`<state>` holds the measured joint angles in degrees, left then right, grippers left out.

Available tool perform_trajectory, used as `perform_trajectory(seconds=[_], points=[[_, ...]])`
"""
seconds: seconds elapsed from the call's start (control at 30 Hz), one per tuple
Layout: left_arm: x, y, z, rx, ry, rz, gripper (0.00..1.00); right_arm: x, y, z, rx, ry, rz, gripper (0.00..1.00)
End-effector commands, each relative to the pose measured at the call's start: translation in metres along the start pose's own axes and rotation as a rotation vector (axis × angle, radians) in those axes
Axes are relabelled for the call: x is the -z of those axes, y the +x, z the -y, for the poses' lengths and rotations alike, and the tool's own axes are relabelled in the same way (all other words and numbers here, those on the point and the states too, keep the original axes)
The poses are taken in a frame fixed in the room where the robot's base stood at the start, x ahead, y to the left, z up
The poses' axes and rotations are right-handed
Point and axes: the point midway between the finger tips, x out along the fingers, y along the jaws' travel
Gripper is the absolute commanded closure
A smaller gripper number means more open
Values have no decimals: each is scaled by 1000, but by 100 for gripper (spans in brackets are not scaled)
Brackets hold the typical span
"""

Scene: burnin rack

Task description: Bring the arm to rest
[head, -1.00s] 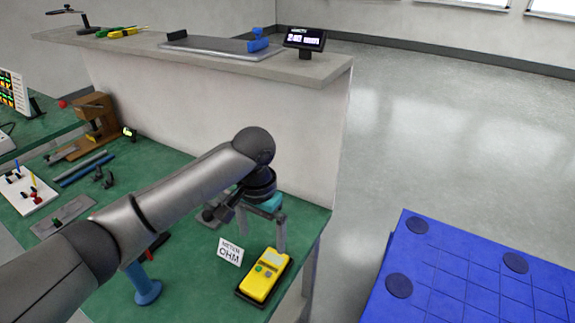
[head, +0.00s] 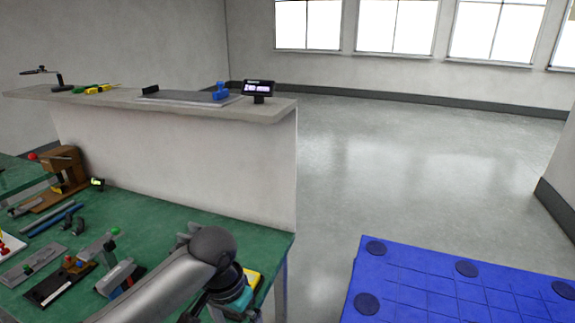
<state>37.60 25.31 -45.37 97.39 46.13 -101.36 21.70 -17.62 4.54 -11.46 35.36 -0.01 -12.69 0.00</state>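My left arm comes in from the bottom of the head view, over the green bench (head: 165,215). Its wrist, with a dark ring and a teal part, is near the bench's front right corner. My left gripper (head: 222,312) is at the bottom edge, partly cut off, and I cannot tell whether it is open or holds anything. The yellow meter (head: 255,279) is mostly hidden behind the wrist. My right gripper is not in view.
Dark fixtures with levers (head: 68,279) and a brown wooden stand (head: 62,170) are on the bench. A raised shelf (head: 270,108) behind holds a small display (head: 258,88) and a blue clamp (head: 221,92). A blue gridded surface (head: 430,285) is at right, with open floor (head: 400,170) beyond.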

Motion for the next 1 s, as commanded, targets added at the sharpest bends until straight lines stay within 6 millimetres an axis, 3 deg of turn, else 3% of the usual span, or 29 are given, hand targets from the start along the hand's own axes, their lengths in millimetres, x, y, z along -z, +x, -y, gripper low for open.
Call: perform_trajectory(seconds=[0.03, 0.13, 0.3, 0.47, 0.67, 1.0], points=[[-6, 8, -11, -20, 15, -11, 0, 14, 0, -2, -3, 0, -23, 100], [-16, 18, -29, -50, 35, -48, 0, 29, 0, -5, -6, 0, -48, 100], [-39, 33, -55, -95, 42, -127, 0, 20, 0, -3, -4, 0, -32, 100], [-64, 40, -67, -109, 7, -197, 0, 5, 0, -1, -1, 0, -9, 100], [-105, 43, -63, -75, -76, -257, 0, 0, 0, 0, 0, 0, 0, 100], [-176, 37, -34, 59, -204, -264, 0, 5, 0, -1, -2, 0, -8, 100]])
